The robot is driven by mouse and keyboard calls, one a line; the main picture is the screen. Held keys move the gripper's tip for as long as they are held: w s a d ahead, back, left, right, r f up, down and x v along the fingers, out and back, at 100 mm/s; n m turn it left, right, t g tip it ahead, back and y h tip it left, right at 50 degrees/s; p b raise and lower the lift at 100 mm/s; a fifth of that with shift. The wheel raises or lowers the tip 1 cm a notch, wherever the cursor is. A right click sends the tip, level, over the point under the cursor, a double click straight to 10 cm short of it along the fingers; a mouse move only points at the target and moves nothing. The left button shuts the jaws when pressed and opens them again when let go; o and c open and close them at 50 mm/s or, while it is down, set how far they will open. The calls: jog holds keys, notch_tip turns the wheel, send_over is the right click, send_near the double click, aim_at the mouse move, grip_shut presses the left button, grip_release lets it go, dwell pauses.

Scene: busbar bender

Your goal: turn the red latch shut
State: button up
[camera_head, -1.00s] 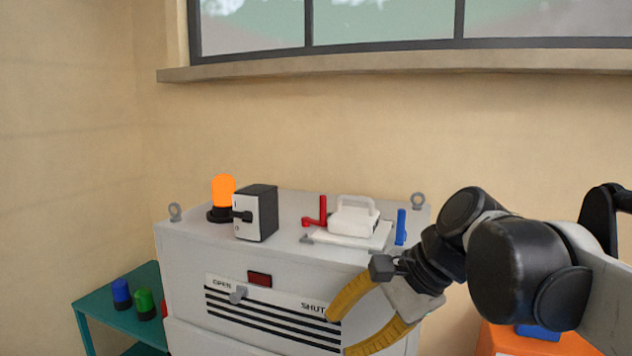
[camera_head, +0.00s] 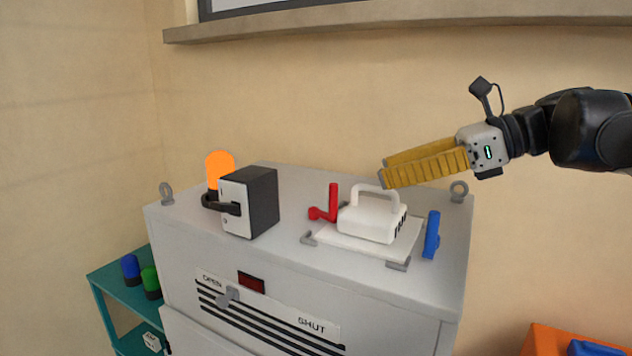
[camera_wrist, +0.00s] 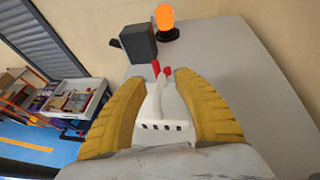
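The red latch (camera_head: 331,204) stands on top of the grey cabinet, just left of a white block with a handle (camera_head: 373,216). One arm of the latch points up and a shorter part lies toward the left. It also shows in the wrist view (camera_wrist: 161,70), beyond the white block and partly hidden by it. A blue latch (camera_head: 432,235) stands right of the block. My gripper (camera_head: 382,173) is above and right of the white block, its yellow fingers pointing left. In the wrist view the fingers are apart with nothing held between them.
A black and white switch box (camera_head: 250,202) and a lit orange lamp (camera_head: 219,168) stand left on the cabinet top (camera_head: 300,270). Lifting eyes (camera_head: 166,194) rise at its corners. A teal shelf (camera_head: 110,285) with blue and green lamps is lower left. The wall is behind.

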aim_at(334, 188)
jog(key=a, duration=0.1)
jog(key=a+f, duration=0.1)
jog(key=a, duration=0.1)
jog(key=a+p, duration=0.1)
jog(key=a, duration=0.1)
jog(key=shift+w+a+f, duration=0.25)
jog(key=shift+w+f, duration=0.05)
jog(key=w+a+f, duration=0.1)
jog(key=w+a+p, duration=0.1)
jog(key=shift+a+f, duration=0.3)
jog(key=shift+f, duration=0.05)
jog(key=shift+a+f, duration=0.15)
jog(key=shift+a, duration=0.35)
jog(key=shift+d, duration=0.1)
jog(key=shift+c, duration=0.4)
grip_shut()
